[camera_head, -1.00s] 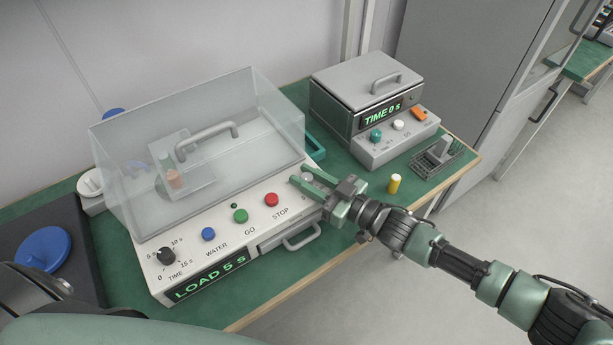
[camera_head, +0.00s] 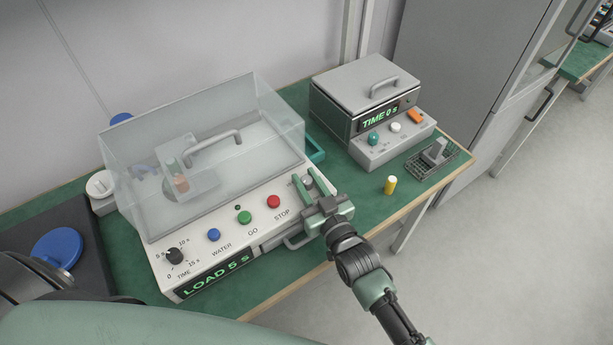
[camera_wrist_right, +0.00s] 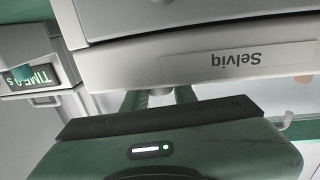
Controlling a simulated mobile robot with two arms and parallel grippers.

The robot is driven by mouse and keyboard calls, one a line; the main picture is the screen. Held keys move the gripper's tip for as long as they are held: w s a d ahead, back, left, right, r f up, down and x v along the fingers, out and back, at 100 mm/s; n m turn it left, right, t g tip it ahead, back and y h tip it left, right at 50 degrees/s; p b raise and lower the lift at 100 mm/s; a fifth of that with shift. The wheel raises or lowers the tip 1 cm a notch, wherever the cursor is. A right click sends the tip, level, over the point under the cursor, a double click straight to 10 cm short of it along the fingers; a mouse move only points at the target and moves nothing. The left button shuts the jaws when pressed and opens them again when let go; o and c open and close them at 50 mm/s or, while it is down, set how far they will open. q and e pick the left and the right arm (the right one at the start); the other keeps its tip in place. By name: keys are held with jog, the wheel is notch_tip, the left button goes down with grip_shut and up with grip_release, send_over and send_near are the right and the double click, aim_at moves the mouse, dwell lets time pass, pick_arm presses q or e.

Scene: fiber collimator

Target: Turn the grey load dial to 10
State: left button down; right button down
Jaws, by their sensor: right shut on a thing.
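The grey load dial (camera_head: 307,181) is at the right end of the white sloping panel (camera_head: 222,234) of the machine with the clear cover. My right gripper (camera_head: 308,180) is shut on the dial, with a green finger on either side that partly hides it. In the right wrist view the dial (camera_wrist_right: 159,92) shows as a small pale piece between the two fingers, below the machine's edge. The machine's display (camera_head: 218,274) reads LOAD 5 s. My left gripper is not in view.
Along the panel are a black TIME dial (camera_head: 174,256), a blue button (camera_head: 213,235), a green button (camera_head: 244,217) and a red button (camera_head: 273,202). A second grey machine (camera_head: 366,100) stands behind right. A yellow vial (camera_head: 390,185) and wire rack (camera_head: 430,161) stand right of the gripper.

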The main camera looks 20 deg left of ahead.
jog(key=shift+m+t+h, duration=0.3)
jog(key=shift+h, duration=0.1)
jog(key=c, duration=1.1)
grip_release()
jog(key=shift+d, duration=0.1)
jog(key=v, duration=0.7)
jog(key=shift+s+d+b, duration=0.2)
jog(key=shift+s+b, duration=0.05)
jog(key=shift+b, duration=0.1)
